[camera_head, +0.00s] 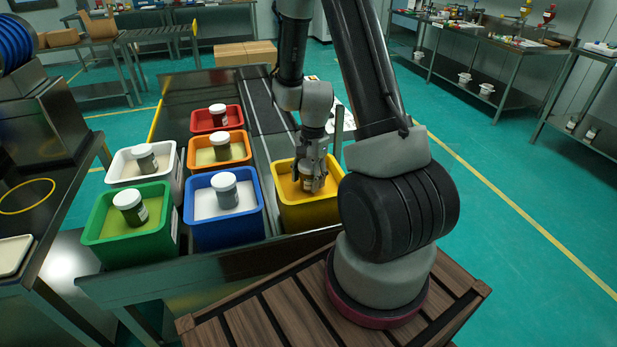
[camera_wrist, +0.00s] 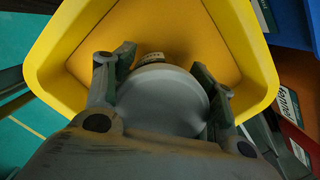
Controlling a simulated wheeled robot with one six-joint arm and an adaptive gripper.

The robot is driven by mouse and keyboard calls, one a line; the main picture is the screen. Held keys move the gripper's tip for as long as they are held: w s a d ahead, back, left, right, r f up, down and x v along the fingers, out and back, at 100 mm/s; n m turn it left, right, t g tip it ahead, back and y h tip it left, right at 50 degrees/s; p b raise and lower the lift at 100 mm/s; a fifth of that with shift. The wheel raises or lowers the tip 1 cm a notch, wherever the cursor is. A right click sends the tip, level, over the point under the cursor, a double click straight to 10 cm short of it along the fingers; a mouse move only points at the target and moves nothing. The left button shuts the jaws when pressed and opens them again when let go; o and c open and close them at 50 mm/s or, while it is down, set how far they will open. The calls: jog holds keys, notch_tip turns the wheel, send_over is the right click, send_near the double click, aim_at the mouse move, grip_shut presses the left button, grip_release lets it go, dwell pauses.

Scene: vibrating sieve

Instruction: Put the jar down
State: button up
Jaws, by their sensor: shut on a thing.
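My gripper (camera_head: 313,178) points down into the yellow bin (camera_head: 318,218) and is shut on a jar (camera_head: 306,184). In the head view the jar is mostly hidden behind the fingers. In the wrist view, the jar's pale round lid (camera_wrist: 165,92) sits between the two fingers, with a bit of its label showing above. The yellow bin's wall (camera_wrist: 60,75) surrounds the jar there. I cannot tell whether the jar touches the bin's floor.
Beside the yellow bin stand a blue bin (camera_head: 224,232), a green bin (camera_head: 130,248), a white bin (camera_head: 113,168), an orange bin (camera_head: 196,163) and a red bin (camera_head: 203,121). Each holds one white-lidded jar. All stand on a metal table (camera_head: 180,282).

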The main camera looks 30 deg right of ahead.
jog(key=o, duration=1.1)
jog(key=shift+f, duration=0.1)
jog(key=shift+c, duration=0.2)
jog(key=r, duration=0.4)
jog(key=d+r, duration=0.1)
jog(key=r, duration=0.7)
jog(key=shift+w+d, duration=0.2)
jog(key=shift+w, duration=0.05)
jog(key=s+a+r+n+t, duration=0.2)
jog(key=s+r+n, duration=0.5)
jog(key=s+r, duration=0.2)
jog(key=s+a+r+n+t+h, duration=0.1)
jog(key=s+a+r+n+t, duration=0.1)
jog(key=s+r+n, duration=0.5)
notch_tip(320, 180, up, 4)
jog(key=shift+s+a+f+t, duration=0.15)
jog(key=shift+s+t, duration=0.15)
jog(key=shift+s, duration=0.7)
